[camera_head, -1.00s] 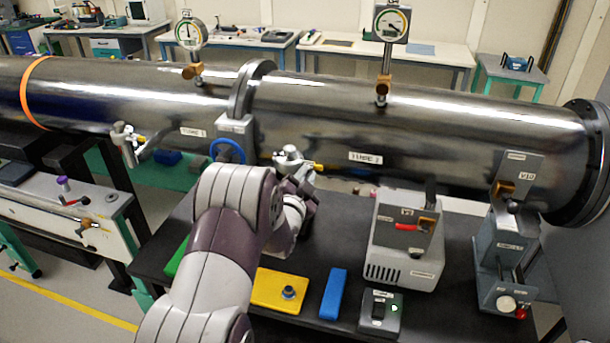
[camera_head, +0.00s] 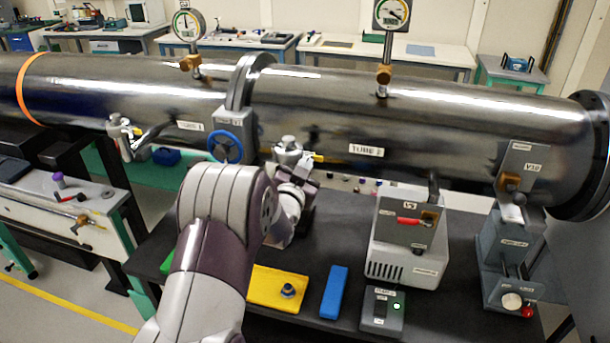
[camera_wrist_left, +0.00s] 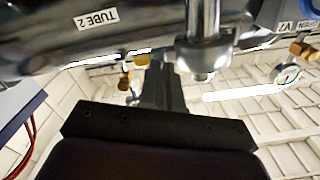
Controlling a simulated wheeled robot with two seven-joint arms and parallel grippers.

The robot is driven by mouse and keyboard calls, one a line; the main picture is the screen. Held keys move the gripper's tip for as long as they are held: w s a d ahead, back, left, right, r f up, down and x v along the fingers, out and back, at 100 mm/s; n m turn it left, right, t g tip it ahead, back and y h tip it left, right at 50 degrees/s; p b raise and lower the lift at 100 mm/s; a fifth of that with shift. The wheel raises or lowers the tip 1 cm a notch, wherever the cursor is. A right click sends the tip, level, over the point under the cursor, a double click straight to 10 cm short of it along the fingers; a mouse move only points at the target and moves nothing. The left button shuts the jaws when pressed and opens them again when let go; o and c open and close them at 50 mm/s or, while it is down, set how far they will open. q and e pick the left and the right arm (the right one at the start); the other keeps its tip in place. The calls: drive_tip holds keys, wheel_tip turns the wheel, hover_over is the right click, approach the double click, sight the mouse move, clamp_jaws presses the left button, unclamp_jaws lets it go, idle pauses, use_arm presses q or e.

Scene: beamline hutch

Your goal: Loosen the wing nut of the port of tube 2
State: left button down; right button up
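Tube 2 (camera_head: 440,125) is the long shiny metal cylinder on the right, with a TUBE label that also shows in the wrist view (camera_wrist_left: 97,18). Its port (camera_head: 288,149) is a short metal fitting low on the near side, left of the label. A metal stem with a rounded end (camera_wrist_left: 203,62), probably this port, hangs close to the fingers in the wrist view. My left gripper (camera_head: 303,171) is just below and right of the port, partly hidden by my wrist. Its grey fingers (camera_wrist_left: 163,85) look close together; their gap is unclear. I cannot make out the wing nut clearly. My right gripper is out of view.
A blue handwheel (camera_head: 225,147) sits at the flange left of the port. A similar port (camera_head: 121,137) is on tube 1. A grey box with a red handle (camera_head: 408,235) stands right of my arm. A yellow plate (camera_head: 277,288) and blue block (camera_head: 334,292) lie on the black table.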

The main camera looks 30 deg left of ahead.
use_arm(q)
drive_tip(key=shift+f+n+b, duration=0.25)
drive_tip(key=shift+n+b, duration=0.9)
drive_tip(key=shift+n, duration=0.25)
drive_tip(key=c, duration=1.6)
unclamp_jaws()
drive_tip(key=shift+a, duration=0.1)
drive_tip(key=shift+w, duration=0.1)
drive_tip(key=b+v, duration=0.3)
drive_tip(key=v, duration=0.9)
drive_tip(key=shift+s+b, duration=0.3)
drive_tip(key=shift+s+r, duration=0.1)
